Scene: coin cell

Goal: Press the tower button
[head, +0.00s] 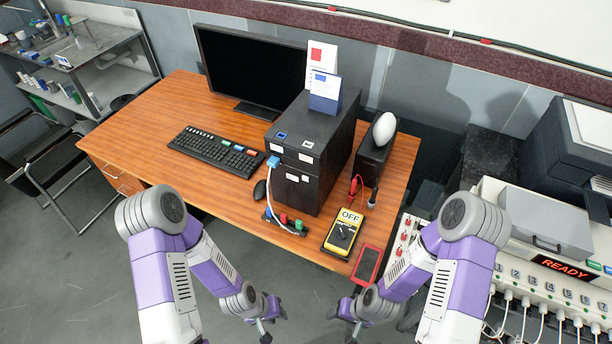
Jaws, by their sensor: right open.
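The black computer tower (340,150) stands upright on the wooden desk, right of the monitor. Its top carries a blue square (282,135) and a white label. A blue plug (273,161) with a white cable sits at its front left edge. I cannot tell which of these is the button. My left gripper (274,323) is low in front of the desk, empty, its fingers apart. My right gripper (340,324) is beside it to the right, open and empty. Both are well apart from the tower.
A strip with colored buttons (284,220), a mouse (260,190), a yellow meter reading OFF (344,232) and a red-edged pad (367,265) lie near the desk's front edge. A keyboard (216,152) lies left. A black box with a white egg-shaped object (384,129) stands right.

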